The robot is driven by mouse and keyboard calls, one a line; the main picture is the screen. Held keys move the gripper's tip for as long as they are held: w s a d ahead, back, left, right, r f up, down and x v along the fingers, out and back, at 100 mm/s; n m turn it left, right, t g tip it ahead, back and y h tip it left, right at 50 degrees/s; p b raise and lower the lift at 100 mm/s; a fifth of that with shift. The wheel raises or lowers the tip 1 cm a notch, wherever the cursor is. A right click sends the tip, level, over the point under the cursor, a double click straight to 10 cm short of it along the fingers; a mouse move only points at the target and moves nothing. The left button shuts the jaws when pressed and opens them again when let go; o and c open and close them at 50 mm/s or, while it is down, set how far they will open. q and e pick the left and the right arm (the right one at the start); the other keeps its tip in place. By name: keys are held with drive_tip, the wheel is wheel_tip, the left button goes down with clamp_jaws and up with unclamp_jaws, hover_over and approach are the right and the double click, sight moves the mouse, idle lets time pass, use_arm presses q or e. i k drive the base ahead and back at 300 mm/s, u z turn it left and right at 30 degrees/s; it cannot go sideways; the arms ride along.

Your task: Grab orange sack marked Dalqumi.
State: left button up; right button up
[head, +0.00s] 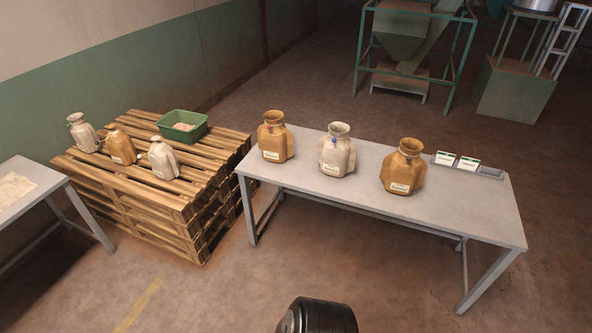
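Two orange sacks stand upright on the grey table (352,209): the left orange sack (276,138) near the table's left end and the right orange sack (403,168) right of its middle. A third orange sack (121,147) stands on the stacked wooden pallets (180,190), tilted a little. Each has a pale label on its front, but the print is too small to read, so I cannot tell which is marked Dalqumi. Neither of my grippers is in view.
A cream sack (337,152) with a blue spot stands between the table's two orange sacks. Two pale sacks (164,158) (82,133) and a green bin (182,126) sit on the pallets. White cards (444,158) lie at the table's back right. Open floor lies in front.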

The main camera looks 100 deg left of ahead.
sight(276, 144)
drive_tip(key=u, duration=2.9)
